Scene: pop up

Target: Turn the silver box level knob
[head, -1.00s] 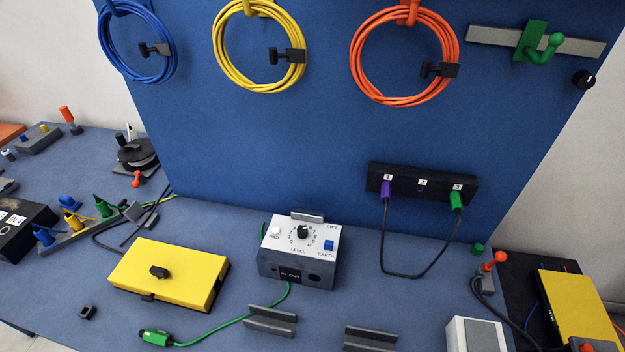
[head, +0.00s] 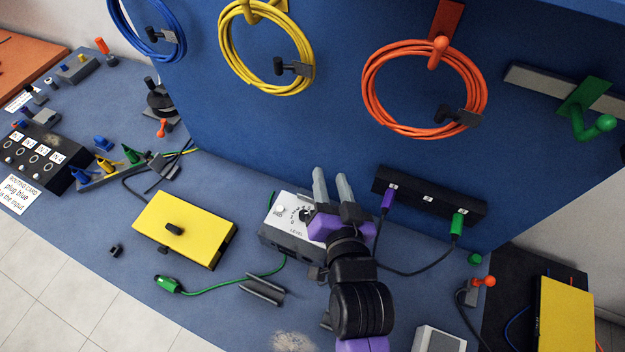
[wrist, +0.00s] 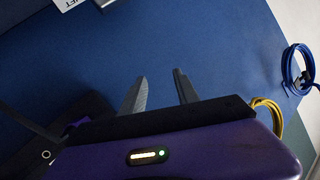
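The silver box (head: 290,239) stands on the blue table in front of the blue panel. Its level knob (head: 305,215) is black and sits on the top face, with "LEVEL" printed below it. My gripper (head: 334,180) is above the right part of the box, its grey fingers pointing up toward the panel in the head view. It hides the right side of the box top. In the wrist view my gripper (wrist: 161,82) has its fingers apart with only blue surface between them. A corner of a white labelled face (wrist: 70,3) shows at the top left.
A black socket strip (head: 428,198) with purple and green plugs is right of my gripper, its cable looping close to my arm. A yellow box (head: 185,228) lies to the left. A green plug (head: 168,284) and grey rails (head: 262,290) lie in front.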

